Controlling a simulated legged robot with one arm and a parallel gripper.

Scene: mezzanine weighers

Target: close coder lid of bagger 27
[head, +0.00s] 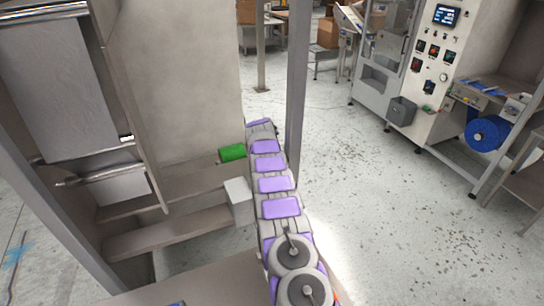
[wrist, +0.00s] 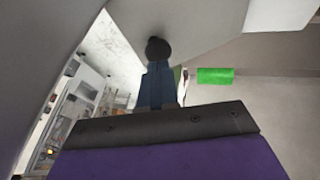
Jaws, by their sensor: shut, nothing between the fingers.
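The bagger (head: 170,80) fills the left of the head view, with pale panels, rollers and a hanging film sheet (head: 68,85). No number is readable on it. A small white box (head: 239,198) juts out beside my arm; I cannot tell whether it is the coder. In the wrist view my gripper (wrist: 158,50) is shut and empty, its dark round tip against or just below a pale grey panel (wrist: 205,35). This panel may be the coder lid; its hinge and angle are unclear. In the head view my gripper is not clearly visible beyond my purple-and-grey arm.
A green block (head: 232,152) sits on the bagger's ledge, also visible in the wrist view (wrist: 215,76). A grey post (head: 297,90) stands just right of my arm. Another machine (head: 430,75) with a blue roll (head: 487,134) stands at right. Speckled floor (head: 400,220) between is open.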

